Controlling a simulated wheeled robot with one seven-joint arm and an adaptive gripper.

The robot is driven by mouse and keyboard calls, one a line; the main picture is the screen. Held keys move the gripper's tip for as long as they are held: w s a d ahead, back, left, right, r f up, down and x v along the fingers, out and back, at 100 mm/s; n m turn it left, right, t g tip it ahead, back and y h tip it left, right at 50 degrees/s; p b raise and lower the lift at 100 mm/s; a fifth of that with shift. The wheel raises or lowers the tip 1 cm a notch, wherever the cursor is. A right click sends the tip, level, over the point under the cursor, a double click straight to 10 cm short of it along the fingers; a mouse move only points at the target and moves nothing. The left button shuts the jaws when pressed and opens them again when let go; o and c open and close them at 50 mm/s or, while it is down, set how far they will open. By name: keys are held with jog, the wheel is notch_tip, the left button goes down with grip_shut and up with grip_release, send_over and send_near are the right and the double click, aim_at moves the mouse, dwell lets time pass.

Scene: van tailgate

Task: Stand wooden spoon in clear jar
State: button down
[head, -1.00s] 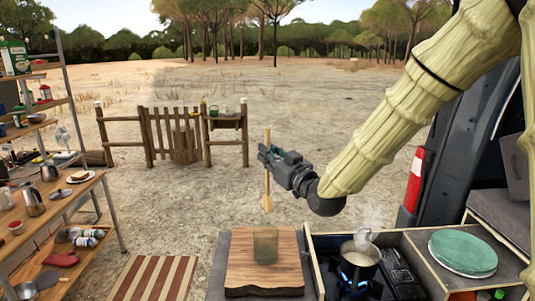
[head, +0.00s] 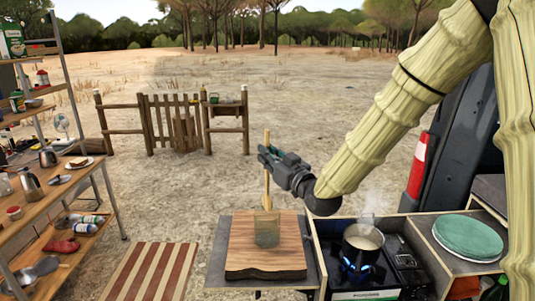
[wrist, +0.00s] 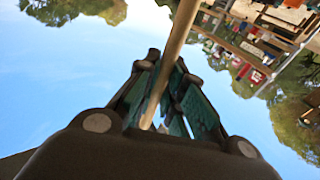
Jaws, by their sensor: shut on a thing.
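My gripper (head: 265,157) is shut on the wooden spoon (head: 267,190), around the upper part of its handle. The spoon hangs nearly upright, its wide end down. The clear jar (head: 267,232), greenish and see-through, stands upright on a wooden board (head: 291,252). The spoon's lower end shows right at the jar's rim; I cannot tell whether it is just above or slightly inside the mouth. In the wrist view the spoon handle (wrist: 180,35) runs between both fingers (wrist: 160,100); the jar is not visible there.
Right of the board, a steaming pot (head: 362,240) sits on a lit stove (head: 385,270). Green plates (head: 468,237) lie farther right. A cluttered wooden shelf unit (head: 100,185) stands at the left, with a striped mat (head: 150,272) beside it. Air around the jar is clear.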

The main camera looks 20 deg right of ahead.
aim_at(268, 178)
notch_tip(268, 178, down, 4)
jog(key=b, duration=0.2)
jog(key=shift+r+b, duration=0.1)
jog(key=shift+b, duration=0.25)
jog(key=shift+f+b, duration=1.35)
jog(key=shift+f, duration=0.4)
